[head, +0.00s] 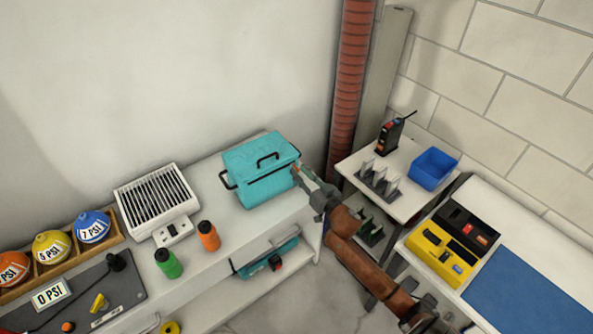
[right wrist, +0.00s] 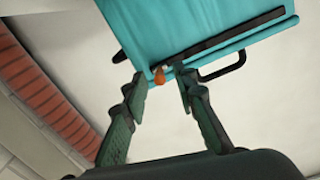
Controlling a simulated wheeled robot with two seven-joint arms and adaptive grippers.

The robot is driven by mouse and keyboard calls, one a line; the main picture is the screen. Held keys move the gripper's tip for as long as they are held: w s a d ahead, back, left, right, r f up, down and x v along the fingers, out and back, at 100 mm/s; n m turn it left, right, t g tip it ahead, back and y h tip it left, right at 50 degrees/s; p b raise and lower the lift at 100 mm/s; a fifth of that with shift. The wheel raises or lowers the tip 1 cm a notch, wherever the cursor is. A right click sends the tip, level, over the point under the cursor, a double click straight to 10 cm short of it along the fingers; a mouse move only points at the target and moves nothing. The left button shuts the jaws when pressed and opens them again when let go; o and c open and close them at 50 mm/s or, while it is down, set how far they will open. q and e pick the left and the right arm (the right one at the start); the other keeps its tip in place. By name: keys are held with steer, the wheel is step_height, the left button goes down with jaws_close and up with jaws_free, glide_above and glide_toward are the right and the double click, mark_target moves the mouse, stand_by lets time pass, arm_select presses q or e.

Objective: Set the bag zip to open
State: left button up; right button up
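The teal bag (head: 262,182) stands on the white counter, with black handles on its top and sides. In the right wrist view the bag (right wrist: 190,25) fills the top, with a dark zip line (right wrist: 225,38) along its edge. A small orange zip pull (right wrist: 160,76) sits at the bag's near corner. My right gripper (head: 301,173) is at the bag's right end. In the right wrist view this gripper (right wrist: 160,92) is open, its fingertips either side of and just short of the pull. Whether they touch the bag is unclear. My left gripper is not in view.
Orange (head: 208,236) and green (head: 168,263) bottles and a grilled white heater (head: 157,203) stand left of the bag. A small white table (head: 403,201) with a blue bin (head: 433,169) is at right. A red pipe (head: 349,95) rises behind.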

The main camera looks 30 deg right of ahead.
mark_target(296, 167)
steer(key=shift+w, duration=1.25)
steer(key=shift+c, duration=0.6)
jaws_close()
